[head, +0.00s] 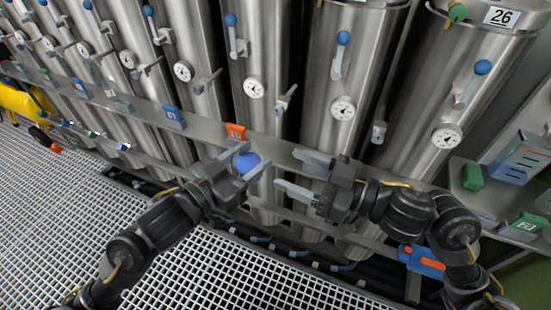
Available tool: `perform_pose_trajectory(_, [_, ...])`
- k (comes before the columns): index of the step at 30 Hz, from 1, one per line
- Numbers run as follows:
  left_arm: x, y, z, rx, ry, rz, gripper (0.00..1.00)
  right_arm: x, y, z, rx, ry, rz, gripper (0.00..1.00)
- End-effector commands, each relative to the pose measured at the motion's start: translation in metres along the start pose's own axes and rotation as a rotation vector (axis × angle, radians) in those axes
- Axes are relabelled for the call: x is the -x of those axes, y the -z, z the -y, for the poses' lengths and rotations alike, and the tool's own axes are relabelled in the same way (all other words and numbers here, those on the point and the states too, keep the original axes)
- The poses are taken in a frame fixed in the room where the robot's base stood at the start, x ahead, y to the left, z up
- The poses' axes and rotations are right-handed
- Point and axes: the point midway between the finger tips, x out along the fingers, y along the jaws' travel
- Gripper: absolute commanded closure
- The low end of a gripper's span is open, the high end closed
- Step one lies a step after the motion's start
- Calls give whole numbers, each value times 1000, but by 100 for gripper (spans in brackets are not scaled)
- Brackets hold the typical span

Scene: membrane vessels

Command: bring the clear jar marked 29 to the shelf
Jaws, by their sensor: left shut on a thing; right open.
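My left gripper (246,166) is shut on a rounded blue thing (246,161) in front of the steel vessels. Its jaws and the angle hide part of it, and I can read no number on it. My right gripper (300,172) is open and empty, just to the right of the left one. A long metal shelf (273,148) runs along the front of the vessels, behind both grippers. I cannot make out a clear jar marked 29.
Tall steel vessels (275,35) with gauges and blue-knobbed levers stand behind. A blue tagged block (173,118) and an orange one (236,131) sit on the shelf. Green items (472,177) lie at right. A yellow machine (22,101) stands far left. The grating (175,262) looks clear.

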Motion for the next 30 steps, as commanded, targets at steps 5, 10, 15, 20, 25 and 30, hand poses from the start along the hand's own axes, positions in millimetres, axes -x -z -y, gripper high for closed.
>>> perform_pose_trajectory(5, [0,0,0,0,0,-1,74,-30,1,1,-3,4,-4,36])
perform_pose_trajectory(10, [0,0,0,0,0,-1,74,-63,1,1,-4,2,-3,36])
perform_pose_trajectory(15, [0,0,0,0,0,-1,74,-90,1,1,-4,2,-2,36])
perform_pose_trajectory(20, [0,0,0,0,0,-1,74,-105,0,1,-1,2,-1,36])
perform_pose_trajectory(25, [0,0,0,0,0,-1,74,-111,0,1,0,2,0,36])
perform_pose_trajectory(30, [0,0,0,0,0,-1,74,-111,0,1,0,2,0,36])
